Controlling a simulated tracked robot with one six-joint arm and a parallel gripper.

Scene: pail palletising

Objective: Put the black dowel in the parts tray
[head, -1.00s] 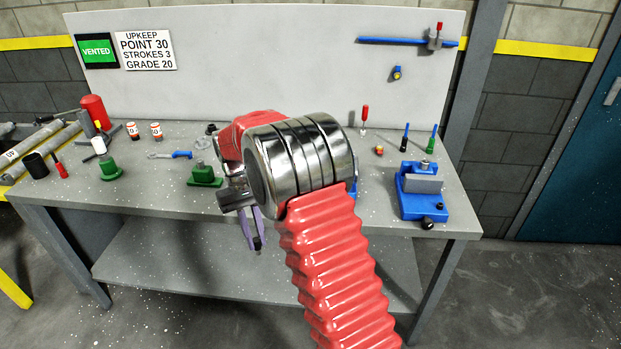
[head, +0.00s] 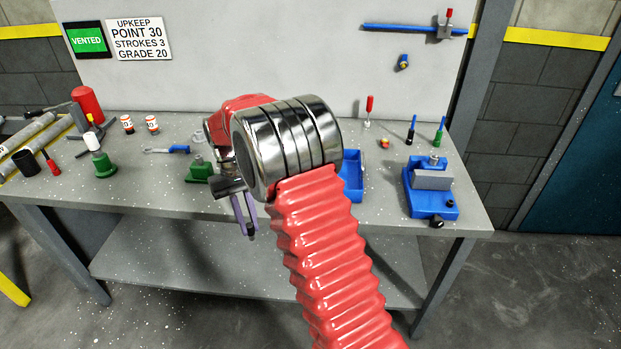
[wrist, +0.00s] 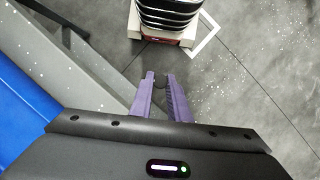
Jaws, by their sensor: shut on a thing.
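My gripper (head: 244,226) hangs at the bench's front edge in the head view, with its purple fingers pointing down. It is shut on a small dark piece, which I take to be the black dowel (wrist: 160,85); little of it shows between the fingertips in the wrist view. The blue parts tray (head: 352,178) lies on the bench to the right of my gripper, partly hidden behind my red arm. A blue surface also fills the left edge of the wrist view; I cannot tell which thing it is.
A blue vise (head: 431,190) stands at the bench's right. Screwdrivers (head: 411,130) stand behind the vise. The bench front is mostly clear.

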